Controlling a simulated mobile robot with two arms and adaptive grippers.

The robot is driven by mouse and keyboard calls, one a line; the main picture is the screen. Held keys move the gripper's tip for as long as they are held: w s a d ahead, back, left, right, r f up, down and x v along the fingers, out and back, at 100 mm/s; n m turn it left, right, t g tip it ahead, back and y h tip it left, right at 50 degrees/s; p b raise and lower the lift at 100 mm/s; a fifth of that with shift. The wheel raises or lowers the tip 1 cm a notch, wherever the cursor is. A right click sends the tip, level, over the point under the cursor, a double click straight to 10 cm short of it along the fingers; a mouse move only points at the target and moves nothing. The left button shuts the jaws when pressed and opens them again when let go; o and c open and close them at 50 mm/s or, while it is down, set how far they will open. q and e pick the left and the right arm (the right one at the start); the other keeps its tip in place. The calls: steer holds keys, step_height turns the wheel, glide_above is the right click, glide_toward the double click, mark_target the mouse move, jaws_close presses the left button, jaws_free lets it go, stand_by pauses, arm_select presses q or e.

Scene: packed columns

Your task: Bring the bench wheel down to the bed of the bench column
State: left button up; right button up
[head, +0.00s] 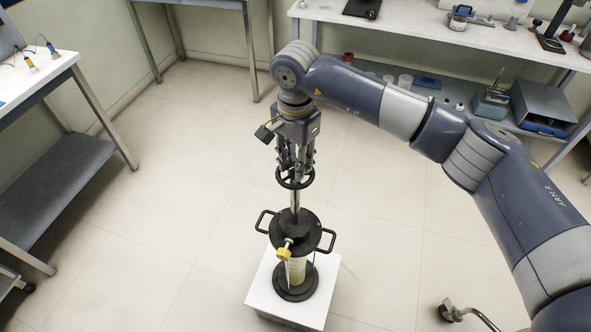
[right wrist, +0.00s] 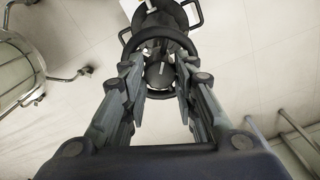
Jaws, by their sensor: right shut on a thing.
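The bench wheel (head: 295,184) is a black ring at the top of an upright rod; its rim also shows in the right wrist view (right wrist: 160,32). My right gripper (head: 296,168) points straight down and is shut on the wheel, with fingers on both sides of its middle in the right wrist view (right wrist: 160,75). The bench column (head: 297,225) stands upright below, with a black top, two side handles and a yellow knob (head: 284,254). Its pale bed (head: 297,268) shows only partly through the lower wall; its upper level is hidden. My left gripper is out of view.
The column stands on a white block (head: 262,292) on the tiled floor. A bench with tools (head: 420,22) runs along the back right, and a table (head: 50,80) stands at left. A large pale vessel (right wrist: 15,75) shows at left in the right wrist view.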

steer(key=m+b, duration=0.6)
steer(key=b, duration=0.1)
steer(key=shift+f, duration=0.2)
steer(key=m+b, duration=0.4)
steer(key=m, duration=0.1)
steer(key=shift+m, duration=0.4)
steer(key=m+b, duration=0.2)
steer(key=m, duration=0.1)
steer(key=shift+r+m, duration=0.15)
steer(key=shift+m, duration=0.15)
steer(key=m+b, duration=0.2)
steer(key=m, duration=0.1)
steer(key=shift+m, duration=0.4)
steer(key=m+b, duration=0.1)
steer(key=m, duration=0.2)
steer(key=shift+b, duration=0.35)
steer(key=shift+r+m+b, duration=0.15)
steer(key=shift+m+b, duration=0.35)
steer(key=shift+m, duration=1.1)
